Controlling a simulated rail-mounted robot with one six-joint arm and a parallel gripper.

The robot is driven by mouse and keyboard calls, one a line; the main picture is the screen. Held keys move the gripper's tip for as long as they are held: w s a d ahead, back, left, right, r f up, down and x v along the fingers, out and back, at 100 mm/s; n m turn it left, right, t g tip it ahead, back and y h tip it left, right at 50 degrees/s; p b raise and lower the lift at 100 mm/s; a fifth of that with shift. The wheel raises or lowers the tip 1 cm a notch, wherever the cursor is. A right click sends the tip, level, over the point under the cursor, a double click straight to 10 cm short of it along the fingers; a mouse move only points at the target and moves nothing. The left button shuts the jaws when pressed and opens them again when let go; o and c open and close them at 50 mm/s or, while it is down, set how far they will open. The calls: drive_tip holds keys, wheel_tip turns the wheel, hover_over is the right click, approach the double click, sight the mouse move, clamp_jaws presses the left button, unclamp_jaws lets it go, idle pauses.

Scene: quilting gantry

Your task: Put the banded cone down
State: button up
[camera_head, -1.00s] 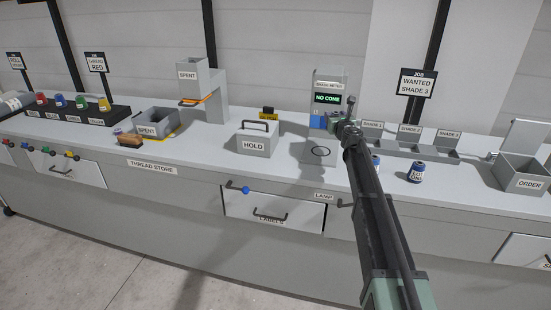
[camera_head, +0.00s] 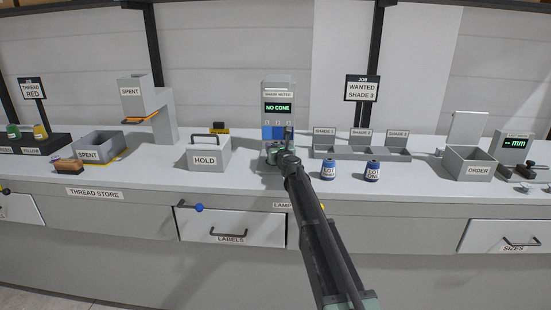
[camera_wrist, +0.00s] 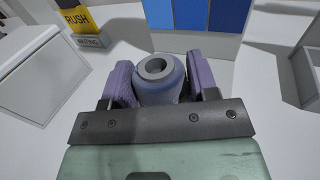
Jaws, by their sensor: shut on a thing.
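My gripper (camera_head: 281,150) is in front of the shade meter (camera_head: 278,95), whose display reads NO CONE. In the wrist view my gripper (camera_wrist: 161,84) is shut on a blue cone (camera_wrist: 163,97) with a grey hollow core, one purple finger on each side. The cone looks upright; its band and lower part are hidden, and I cannot tell whether it touches a surface. In the head view my arm mostly hides it. The meter's blue shade panels (camera_wrist: 204,14) are just beyond the cone.
The HOLD box (camera_head: 206,159) is left of the meter and the ORDER box (camera_head: 477,169) far right. Counter between HOLD and meter is narrow.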

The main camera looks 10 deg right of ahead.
drive_tip(key=shift+f+p, duration=0.15)
drive_tip(key=shift+p, duration=0.15)
drive_tip(key=shift+f, duration=0.2)
drive_tip(key=o, duration=1)
drive_tip(key=shift+r, duration=0.2)
drive_tip(key=s, duration=0.4)
drive_tip(key=s+d, duration=0.1)
drive_tip(key=s, duration=0.3)
drive_tip(key=s+d, duration=0.1)
drive_tip(key=s, duration=0.3)
drive_tip(key=shift+a, duration=0.1)
